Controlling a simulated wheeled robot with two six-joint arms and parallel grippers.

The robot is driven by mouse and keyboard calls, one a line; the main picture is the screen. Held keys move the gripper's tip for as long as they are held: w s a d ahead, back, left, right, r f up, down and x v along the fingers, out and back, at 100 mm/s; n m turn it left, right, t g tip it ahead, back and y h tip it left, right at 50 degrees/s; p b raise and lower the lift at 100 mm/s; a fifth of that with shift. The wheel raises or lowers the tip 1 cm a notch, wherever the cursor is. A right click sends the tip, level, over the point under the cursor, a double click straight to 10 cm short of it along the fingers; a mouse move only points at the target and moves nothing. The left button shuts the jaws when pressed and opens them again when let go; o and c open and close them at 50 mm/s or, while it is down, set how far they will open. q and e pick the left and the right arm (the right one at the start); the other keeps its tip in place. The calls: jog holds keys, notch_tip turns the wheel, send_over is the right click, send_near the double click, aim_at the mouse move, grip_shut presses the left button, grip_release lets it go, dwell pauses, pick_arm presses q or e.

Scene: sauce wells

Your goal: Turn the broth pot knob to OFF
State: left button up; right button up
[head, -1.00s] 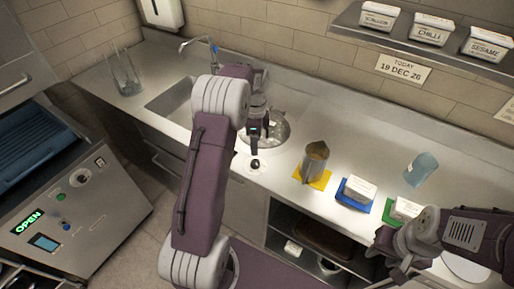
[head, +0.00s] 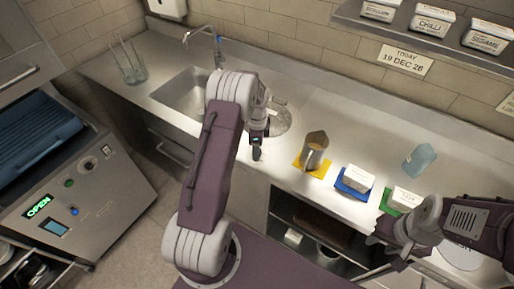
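The broth pot (head: 281,118) looks like a round metal well sunk in the counter, partly hidden behind my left arm. My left gripper (head: 257,149) points down at the counter's front edge, just in front of the pot. The pot's knob is not visible now; the gripper covers the place where a small dark knob showed earlier. I cannot tell whether the fingers touch the knob or how far apart they are. My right gripper (head: 388,246) is at the lower right, away from the pot, with its fingertips apart and nothing seen between them.
A metal pitcher (head: 314,146) stands on a yellow mat, right of the pot. White tubs stand on a blue mat (head: 349,189) and a green mat (head: 386,201). The sink (head: 187,98) is left of the pot.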

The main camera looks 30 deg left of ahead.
pick_arm(q)
grip_shut()
jog(key=shift+n, duration=0.3)
jog(key=n, duration=0.4)
jog(key=shift+w+a+r+n+p, duration=0.1)
jog(key=shift+n+p, duration=0.2)
jog(key=n, duration=0.6)
jog(key=shift+t, duration=0.3)
jog(key=n+p, duration=0.1)
jog(key=n, duration=0.5)
jog(key=shift+a+n, duration=0.1)
jog(key=shift+n, duration=0.3)
jog(key=n, duration=0.5)
jog(key=shift+r+n+t+p, duration=0.1)
jog(key=shift+n+t+p, duration=0.2)
jog(key=shift+p, duration=0.05)
jog(key=shift+n, duration=0.3)
